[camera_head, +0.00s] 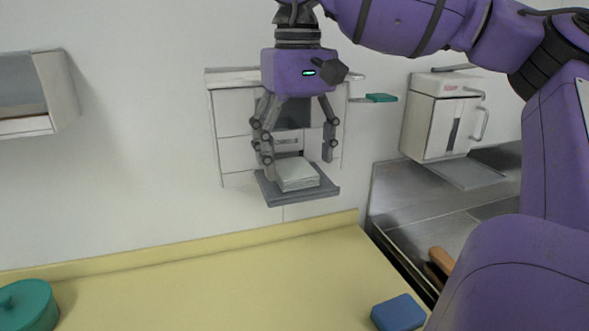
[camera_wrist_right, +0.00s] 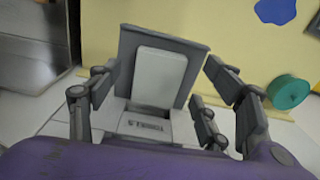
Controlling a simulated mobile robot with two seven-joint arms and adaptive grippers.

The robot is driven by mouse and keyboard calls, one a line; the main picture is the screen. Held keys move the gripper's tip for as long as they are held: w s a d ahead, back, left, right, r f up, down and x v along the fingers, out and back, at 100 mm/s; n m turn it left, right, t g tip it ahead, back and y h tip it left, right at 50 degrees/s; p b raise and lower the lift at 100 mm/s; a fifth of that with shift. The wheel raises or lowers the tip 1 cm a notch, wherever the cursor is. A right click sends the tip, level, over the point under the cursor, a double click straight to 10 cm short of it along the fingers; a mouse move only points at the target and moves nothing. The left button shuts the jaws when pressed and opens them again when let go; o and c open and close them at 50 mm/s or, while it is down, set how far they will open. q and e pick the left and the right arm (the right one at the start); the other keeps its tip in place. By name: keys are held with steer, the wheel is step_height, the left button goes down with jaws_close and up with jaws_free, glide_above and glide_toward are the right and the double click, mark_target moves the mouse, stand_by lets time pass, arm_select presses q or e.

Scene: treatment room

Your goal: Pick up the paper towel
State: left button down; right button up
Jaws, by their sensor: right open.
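The paper towel (camera_head: 297,175) is a white folded stack lying on a grey tray (camera_head: 316,194) that juts from the wall under a white dispenser (camera_head: 234,113). In the right wrist view the towel (camera_wrist_right: 159,76) is a pale rectangle on the dark tray (camera_wrist_right: 128,48). My right gripper (camera_head: 297,157) points down over the tray, with its fingers spread apart on the left and right of the towel. In the right wrist view the open gripper (camera_wrist_right: 158,100) has the towel between its fingers, with no grip on it. My left gripper is not in view.
A yellow counter (camera_head: 230,285) lies below, with a blue block (camera_head: 398,313) and a teal lidded pot (camera_head: 27,306). A white wall box (camera_head: 437,125) hangs at right above a metal sink area (camera_head: 425,215). A green item (camera_head: 381,98) sits on a small shelf.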

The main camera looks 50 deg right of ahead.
steer(key=shift+w+f, duration=0.1)
steer(key=shift+f, duration=1.05)
steer(key=c, duration=0.8)
steer(key=shift+c, duration=0.2)
steer(key=shift+r, duration=0.15)
steer(key=shift+r, duration=0.25)
step_height(320, 180, up, 2)
steer(key=shift+d+r, duration=0.1)
steer(key=s+a+r+b, duration=0.1)
steer(key=s+a+r, duration=0.8)
steer(key=a+r, duration=0.1)
steer(key=shift+s+a, duration=0.15)
steer(key=shift+a, duration=0.2)
steer(key=shift+o, duration=0.6)
